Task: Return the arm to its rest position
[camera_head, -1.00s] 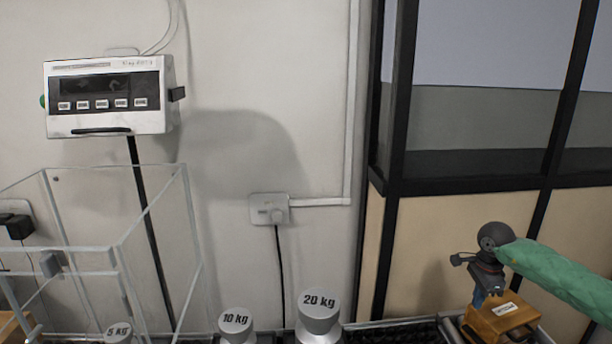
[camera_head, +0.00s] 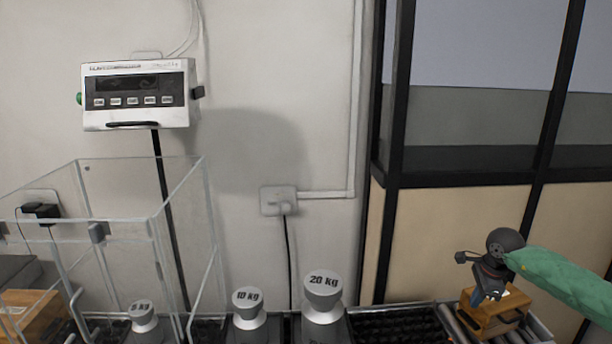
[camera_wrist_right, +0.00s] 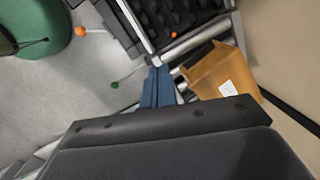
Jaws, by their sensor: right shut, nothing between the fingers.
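My right arm (camera_head: 565,280), in a green sleeve, comes in from the right edge of the head view. Its gripper (camera_head: 482,296) points down just left of and over a brown box (camera_head: 500,316) on the rollers. In the right wrist view the blue fingers (camera_wrist_right: 156,88) are together with nothing between them. The box (camera_wrist_right: 222,75), with a white label, lies beside the fingers there; I cannot tell whether they touch it. My left gripper is out of view.
Weights marked 5 kg (camera_head: 143,316), 10 kg (camera_head: 248,306) and 20 kg (camera_head: 323,290) stand along the front. A clear case (camera_head: 140,215) stands at left below a wall display (camera_head: 138,93). A glazed partition (camera_head: 455,230) is behind the right arm. A brown box (camera_head: 30,312) sits at lower left.

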